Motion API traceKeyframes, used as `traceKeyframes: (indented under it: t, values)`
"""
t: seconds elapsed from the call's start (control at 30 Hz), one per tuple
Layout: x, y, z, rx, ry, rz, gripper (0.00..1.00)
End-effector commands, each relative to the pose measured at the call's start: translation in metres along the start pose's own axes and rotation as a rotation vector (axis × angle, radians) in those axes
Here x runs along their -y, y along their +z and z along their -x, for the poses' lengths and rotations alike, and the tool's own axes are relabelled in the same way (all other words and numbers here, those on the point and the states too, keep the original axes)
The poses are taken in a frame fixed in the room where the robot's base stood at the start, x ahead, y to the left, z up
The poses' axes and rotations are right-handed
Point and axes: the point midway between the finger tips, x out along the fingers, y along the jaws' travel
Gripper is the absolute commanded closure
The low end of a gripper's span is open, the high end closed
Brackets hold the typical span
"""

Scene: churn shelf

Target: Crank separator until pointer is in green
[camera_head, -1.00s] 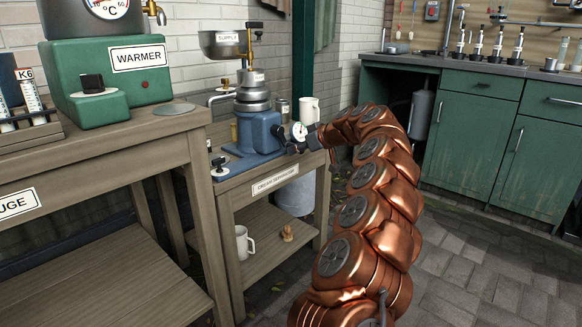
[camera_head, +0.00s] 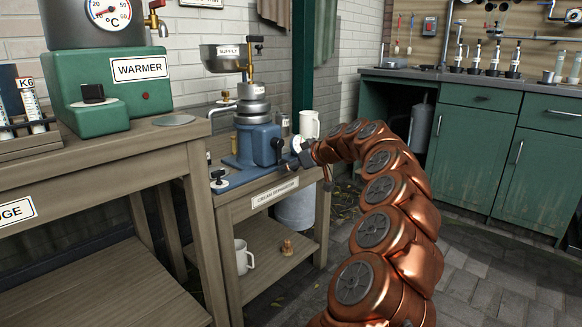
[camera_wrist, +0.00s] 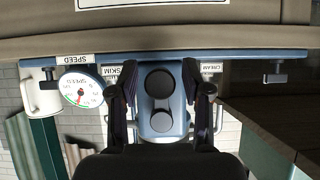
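The cream separator (camera_head: 255,143) has a blue body and a metal bowl on top and stands on a small wooden table. My gripper (camera_head: 292,160) is close at its right side. In the wrist view, which is upside down, my gripper (camera_wrist: 160,78) has its two dark fingers well apart, on either side of the blue separator body (camera_wrist: 160,104). Two dark round parts, possibly of the crank, show between them; no grip on them is visible. The white speed dial (camera_wrist: 80,89) is left of the fingers. Its red pointer and green sector are too small to read surely.
A white mug (camera_head: 309,124) stands behind the separator. The green warmer (camera_head: 110,85) is on the wooden bench at left. Another mug (camera_head: 243,257) is on the lower shelf. Green cabinets (camera_head: 480,140) stand at right; paved floor lies between.

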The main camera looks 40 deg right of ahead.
Motion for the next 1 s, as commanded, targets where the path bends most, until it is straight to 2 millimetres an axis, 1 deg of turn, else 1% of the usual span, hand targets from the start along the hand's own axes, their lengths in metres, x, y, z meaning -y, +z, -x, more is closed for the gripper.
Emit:
traceKeyframes:
  t: [0.63,1.0]
  values:
    - [0.000,-0.001,0.002,-0.002,0.001,0.000,0.45]
    - [-0.001,-0.002,0.024,-0.004,0.003,0.001,0.45]
